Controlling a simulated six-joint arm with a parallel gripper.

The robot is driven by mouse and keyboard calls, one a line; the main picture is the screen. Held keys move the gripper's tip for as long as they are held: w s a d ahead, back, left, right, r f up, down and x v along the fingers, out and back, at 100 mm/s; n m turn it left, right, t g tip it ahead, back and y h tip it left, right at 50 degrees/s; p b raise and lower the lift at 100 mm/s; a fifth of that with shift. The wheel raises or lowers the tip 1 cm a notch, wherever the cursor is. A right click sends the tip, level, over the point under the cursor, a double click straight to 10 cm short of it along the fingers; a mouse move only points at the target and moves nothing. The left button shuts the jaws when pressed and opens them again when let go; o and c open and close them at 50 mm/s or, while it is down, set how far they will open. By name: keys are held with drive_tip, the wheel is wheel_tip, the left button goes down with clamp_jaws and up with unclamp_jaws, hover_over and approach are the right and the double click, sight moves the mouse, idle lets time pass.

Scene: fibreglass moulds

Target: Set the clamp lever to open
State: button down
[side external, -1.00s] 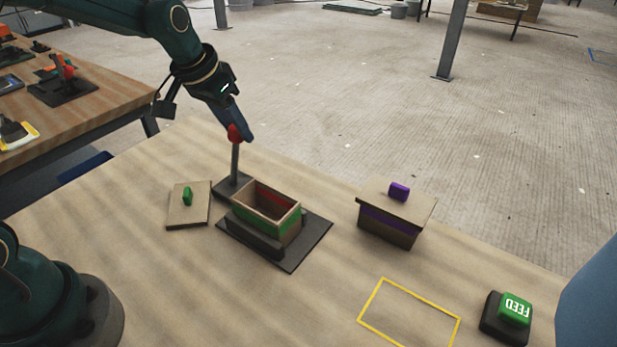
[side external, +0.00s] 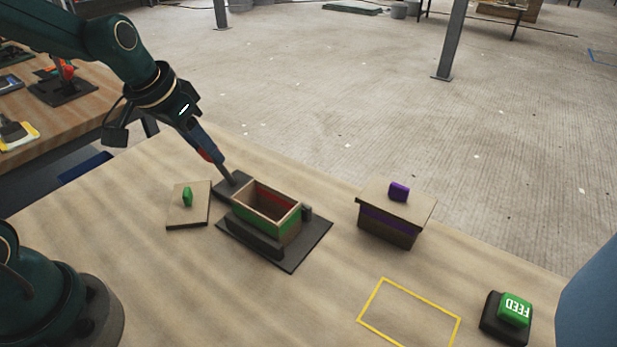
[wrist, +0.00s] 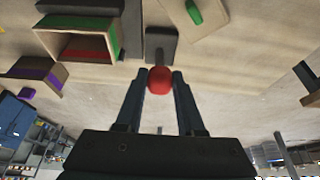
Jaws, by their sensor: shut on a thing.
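The clamp lever is a grey rod (side external: 226,172) with a red knob (wrist: 159,80), rising from a dark base (side external: 233,186). In the side view the rod leans to the left, away from the box. My gripper (side external: 209,155) is shut on the red knob, with one finger on each side of it in the wrist view. The open wooden box (side external: 283,229) has a green band and a red inside. It sits on a dark plate (side external: 291,262) beside the lever base. A dark block (side external: 306,212) shows at the box's right end.
A flat lid with a green handle (side external: 187,197) lies left of the box. A lidded box with a purple handle (side external: 399,192) stands to the right. A yellow outline (side external: 371,325) and a green FEED button (side external: 515,309) are at the front right.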

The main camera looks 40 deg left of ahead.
drive_tip(key=shift+s+f, duration=0.3)
drive_tip(key=shift+s, duration=0.2)
drive_tip(key=shift+s+f, duration=0.3)
drive_tip(key=shift+s, duration=0.2)
drive_tip(key=c, duration=0.5)
unclamp_jaws()
drive_tip(key=shift+r, duration=0.1)
drive_tip(key=v, duration=0.5)
